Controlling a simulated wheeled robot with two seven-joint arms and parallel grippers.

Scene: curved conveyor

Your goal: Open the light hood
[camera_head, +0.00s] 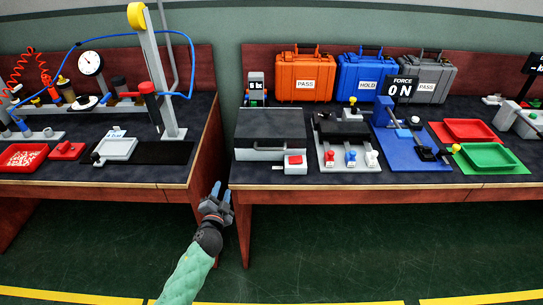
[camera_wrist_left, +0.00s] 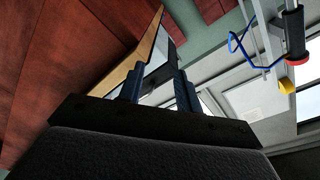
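The light hood appears to be the grey box (camera_head: 270,128) with a dark flat lid and a front handle. It stands at the left end of the right-hand table in the head view, and its lid looks down. My left gripper (camera_head: 222,190) is in front of the gap between the two tables, below and left of the box, and touches nothing that I can see. In the left wrist view its two blue fingers (camera_wrist_left: 158,88) stand apart with nothing between them. My right gripper is not in view.
The right table's front edge (camera_head: 380,186) lies beside my left gripper. A red button (camera_head: 295,160) sits at the box's front right corner. A panel with colored knobs (camera_head: 345,155) stands right of it. Orange (camera_head: 304,76), blue (camera_head: 359,76) and grey cases (camera_head: 425,78) stand behind.

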